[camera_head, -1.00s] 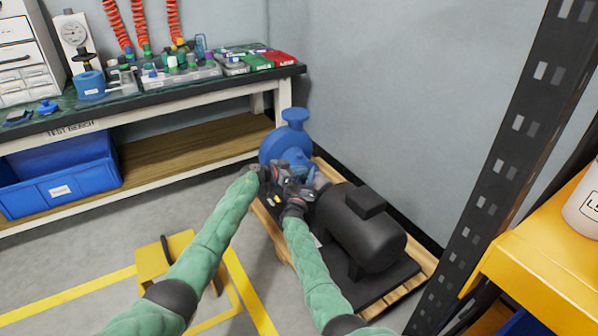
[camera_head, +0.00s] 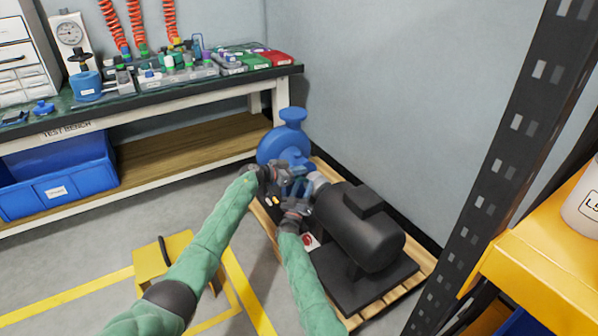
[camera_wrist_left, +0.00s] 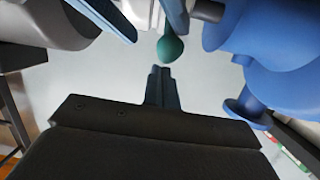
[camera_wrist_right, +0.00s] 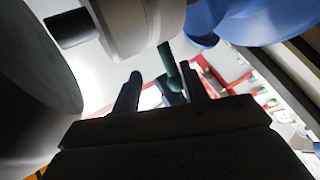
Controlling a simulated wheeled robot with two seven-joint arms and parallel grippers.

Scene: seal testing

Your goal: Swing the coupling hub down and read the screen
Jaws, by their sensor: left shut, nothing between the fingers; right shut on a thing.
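A pale grey coupling hub (camera_wrist_right: 140,20) sits between the blue pump (camera_head: 292,118) and the black motor (camera_head: 365,225). A dark green rod (camera_wrist_right: 170,62) hangs below it in the right wrist view. My right gripper (camera_head: 292,212), fingers apart in the right wrist view (camera_wrist_right: 168,92), is shut on this green rod. My left gripper (camera_head: 272,178) is shut and empty, beside the pump. In the left wrist view its closed fingertips (camera_wrist_left: 160,74) are just below a rounded green knob (camera_wrist_left: 170,47). I cannot make out a readable screen.
Pump and motor stand on a wooden pallet (camera_head: 355,320) against the wall. A red and white item (camera_head: 308,241) lies near my right gripper. The test bench (camera_head: 190,88) is at the back left. A yellow shelf (camera_head: 530,250) and dark rack post (camera_head: 500,160) bound the right side.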

